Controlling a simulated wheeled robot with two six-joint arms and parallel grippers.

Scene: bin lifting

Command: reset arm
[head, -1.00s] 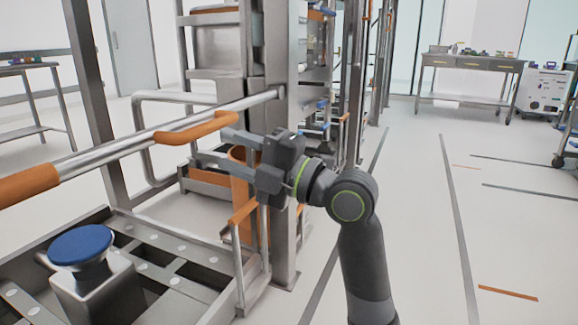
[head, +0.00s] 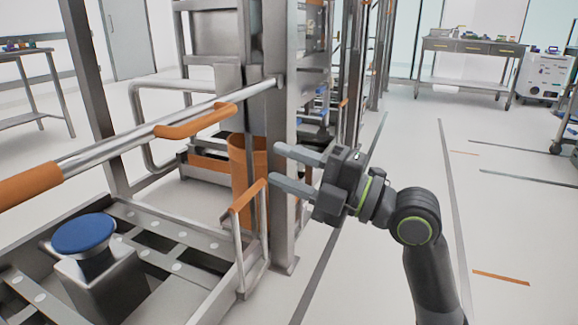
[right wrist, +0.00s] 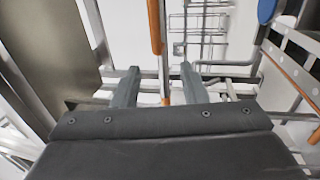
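My right gripper (head: 294,168) is open and empty in the head view, with its fingers pointing left toward a steel upright post (head: 279,130). Its two fingers also show apart in the right wrist view (right wrist: 158,82), with nothing held between them. The gripper is to the right of the orange curved handle (head: 196,121) on the steel rail and apart from it. In the wrist view an orange-topped bar (right wrist: 155,25) shows beyond the fingers. My left gripper is not in view.
A blue round pad (head: 84,235) tops a metal block on the steel frame at lower left. An orange-topped loop handle (head: 249,194) stands below the gripper's left side. A workbench (head: 472,52) is far back. The floor at right is open.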

